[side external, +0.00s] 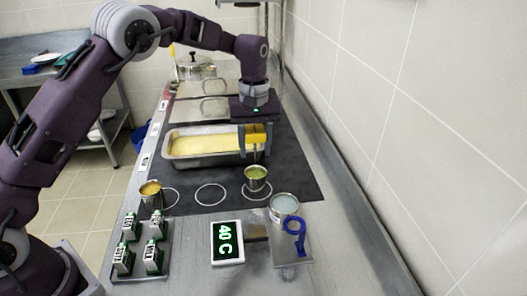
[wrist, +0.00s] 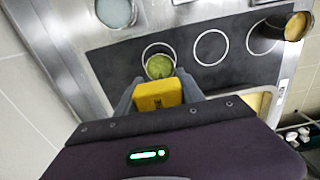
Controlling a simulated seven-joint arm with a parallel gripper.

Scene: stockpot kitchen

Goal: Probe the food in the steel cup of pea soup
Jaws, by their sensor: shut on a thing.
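The steel cup of pea soup (side external: 256,184), with green soup inside, stands on the dark mat in a white ring, right of centre. In the wrist view the cup (wrist: 160,67) shows just beyond my fingertips. My gripper (side external: 256,152) is shut on a yellow block-shaped probe handle (side external: 256,134), held above and behind the cup in the side view. The yellow handle (wrist: 158,94) also fills the jaws in the wrist view. No probe tip can be made out, and I see nothing touching the soup. A display (side external: 227,242) reads 40 C.
A steel pan of yellow food (side external: 180,157) lies behind the cup, with lidded pans beyond. An orange-filled cup (side external: 152,200) stands left. A whitish-filled container (side external: 284,207) and a blue looped object (side external: 295,234) are front right. A tiled wall bounds the right.

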